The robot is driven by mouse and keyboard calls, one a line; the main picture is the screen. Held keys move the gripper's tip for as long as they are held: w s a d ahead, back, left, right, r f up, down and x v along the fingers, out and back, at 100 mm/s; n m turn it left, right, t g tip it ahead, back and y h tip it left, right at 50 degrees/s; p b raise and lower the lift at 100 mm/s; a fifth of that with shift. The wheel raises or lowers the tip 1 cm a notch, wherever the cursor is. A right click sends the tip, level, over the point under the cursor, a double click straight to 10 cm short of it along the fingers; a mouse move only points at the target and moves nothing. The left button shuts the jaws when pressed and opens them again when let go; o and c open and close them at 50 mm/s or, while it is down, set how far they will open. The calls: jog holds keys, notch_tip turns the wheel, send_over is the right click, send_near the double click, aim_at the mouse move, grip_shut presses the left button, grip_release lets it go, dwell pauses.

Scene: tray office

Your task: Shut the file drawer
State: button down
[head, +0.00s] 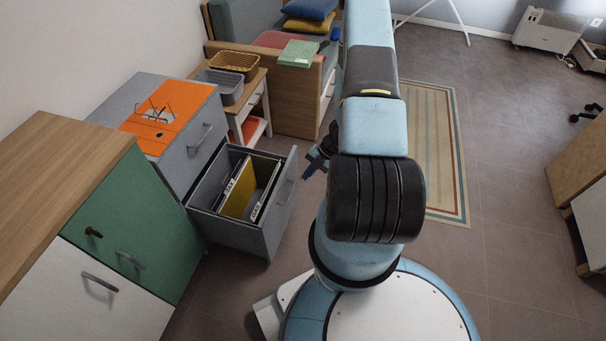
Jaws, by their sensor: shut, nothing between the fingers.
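The file drawer (280,213) is the lower drawer of a grey cabinet (198,150), and it stands pulled well out. Grey and yellow hanging files (238,190) show inside it. The drawer's front has a handle on its outer side and faces my arm. My gripper (308,174) is dark and small in the picture, close to the upper part of the drawer front on its outer side. It is shut and holds nothing. I cannot tell whether it touches the front. My own arm hides part of the wrist.
A green and white cabinet (135,225) stands at the left. A side table with baskets (234,62) stands behind. Open floor lies right of my arm.

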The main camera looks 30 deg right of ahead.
aim_at(279, 191)
jog(key=a+f, duration=0.2)
jog(key=w+a+f, duration=0.1)
jog(key=a+f, duration=0.1)
jog(key=w+a+f, duration=0.1)
jog(key=a+f, duration=0.1)
jog(key=shift+w+a+f, duration=0.15)
jog(key=shift+w+a, duration=0.05)
jog(key=shift+a, duration=0.1)
jog(key=shift+w+a, duration=0.45)
jog(key=shift+w, duration=0.05)
jog(key=shift+w, duration=0.15)
